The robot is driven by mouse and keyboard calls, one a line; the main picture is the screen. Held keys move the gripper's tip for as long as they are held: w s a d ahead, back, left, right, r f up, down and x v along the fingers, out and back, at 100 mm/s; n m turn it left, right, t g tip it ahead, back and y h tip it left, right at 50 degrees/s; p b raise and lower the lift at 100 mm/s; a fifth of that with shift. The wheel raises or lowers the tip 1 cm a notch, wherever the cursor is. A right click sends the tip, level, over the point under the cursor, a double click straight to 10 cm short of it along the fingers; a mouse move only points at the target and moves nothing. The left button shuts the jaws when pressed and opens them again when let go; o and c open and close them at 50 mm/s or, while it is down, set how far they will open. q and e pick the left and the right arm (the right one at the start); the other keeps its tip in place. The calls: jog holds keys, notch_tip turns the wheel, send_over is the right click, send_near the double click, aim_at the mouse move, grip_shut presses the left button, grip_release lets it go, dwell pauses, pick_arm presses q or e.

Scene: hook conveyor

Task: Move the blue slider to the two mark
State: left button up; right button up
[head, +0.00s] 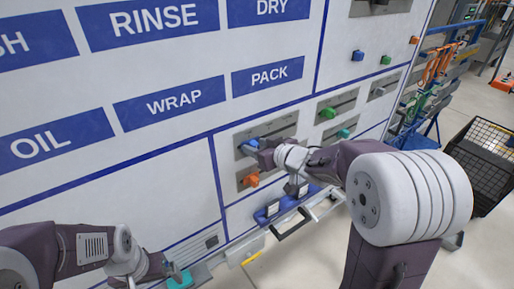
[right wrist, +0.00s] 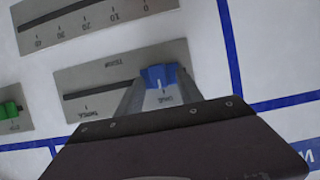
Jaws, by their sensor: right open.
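The blue slider (head: 250,144) sits on a grey panel plate (head: 284,127) on the white wall. In the right wrist view the blue slider (right wrist: 158,76) stands at one end of a dark slot (right wrist: 97,95), by small upside-down lettering. My right gripper (head: 260,150) is at the slider. Its open fingers lie on either side of the slider in the right wrist view (right wrist: 160,92); I cannot tell whether they touch it. A numbered scale plate (right wrist: 95,22) shows above the slot there. My left gripper (head: 172,270) is low at the left, its jaw state unclear.
An orange slider (head: 251,179) is just below the blue one. Green (head: 328,112) and teal (head: 344,133) sliders are to the right. A blue tray with a handle (head: 285,207) juts out below. A black wire basket (head: 484,155) stands at the far right.

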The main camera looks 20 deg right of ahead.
jog(key=shift+d, duration=0.2)
jog(key=shift+s+a, duration=0.1)
jog(key=shift+a, duration=0.1)
grip_shut()
dwell(1.0)
